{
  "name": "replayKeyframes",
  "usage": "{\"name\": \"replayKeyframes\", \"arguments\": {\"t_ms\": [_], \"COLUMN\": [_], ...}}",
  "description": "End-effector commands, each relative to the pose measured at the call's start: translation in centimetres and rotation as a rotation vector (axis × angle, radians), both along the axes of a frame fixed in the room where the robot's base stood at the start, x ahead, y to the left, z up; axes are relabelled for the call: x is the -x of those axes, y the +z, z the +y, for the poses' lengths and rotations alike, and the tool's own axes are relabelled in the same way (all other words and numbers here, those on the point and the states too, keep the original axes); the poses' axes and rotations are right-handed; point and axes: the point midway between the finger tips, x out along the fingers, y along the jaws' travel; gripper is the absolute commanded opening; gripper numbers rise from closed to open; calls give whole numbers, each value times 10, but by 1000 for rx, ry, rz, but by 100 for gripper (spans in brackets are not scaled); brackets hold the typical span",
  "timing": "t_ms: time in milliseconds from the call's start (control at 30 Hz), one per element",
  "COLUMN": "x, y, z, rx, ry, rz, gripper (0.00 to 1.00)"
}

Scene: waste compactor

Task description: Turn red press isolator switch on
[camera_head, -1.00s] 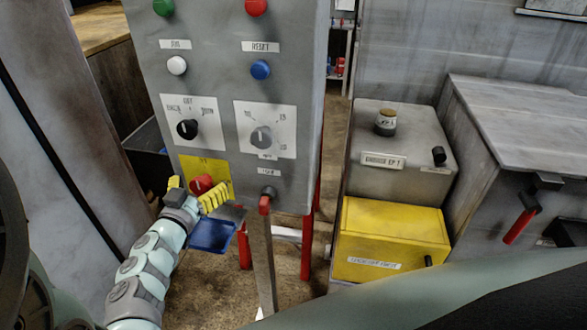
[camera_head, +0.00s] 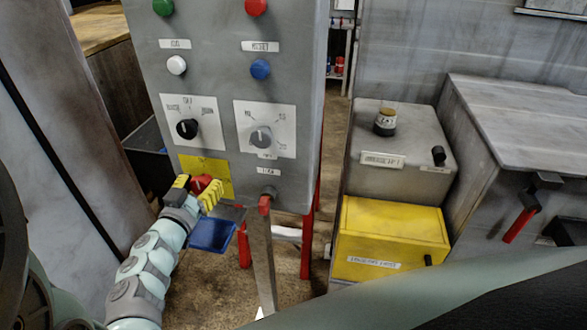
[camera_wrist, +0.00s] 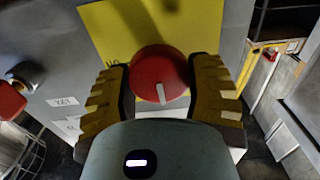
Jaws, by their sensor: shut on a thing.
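The red isolator switch (camera_head: 201,184) is a round red knob on a yellow plate (camera_head: 218,166) low on the grey control panel. In the wrist view the red knob (camera_wrist: 160,75) has a white mark at its near edge, pointing toward my gripper's palm. My gripper (camera_head: 197,190) has yellow ridged fingers and is shut on the knob. In the wrist view one finger of the gripper (camera_wrist: 162,85) lies on each side of the knob. The yellow plate (camera_wrist: 195,25) shows behind it, its lettering mostly hidden.
Above the switch are a black selector (camera_head: 187,129), a grey dial (camera_head: 261,138) and several push buttons. A red-tipped lever (camera_head: 264,204) hangs just right of the switch. A blue tray (camera_head: 212,236) is below. A yellow box (camera_head: 392,240) stands right, beyond a floor gap.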

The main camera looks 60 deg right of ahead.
Motion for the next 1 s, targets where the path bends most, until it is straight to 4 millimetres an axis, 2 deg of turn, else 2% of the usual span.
{"name": "replayKeyframes", "arguments": {"t_ms": [433, 1000], "x": [1, 4], "y": [-1, -5], "z": [-1, -2], "rx": [-43, -238], "ry": [-1, -3], "rz": [-104, -578], "gripper": [19, 18]}}
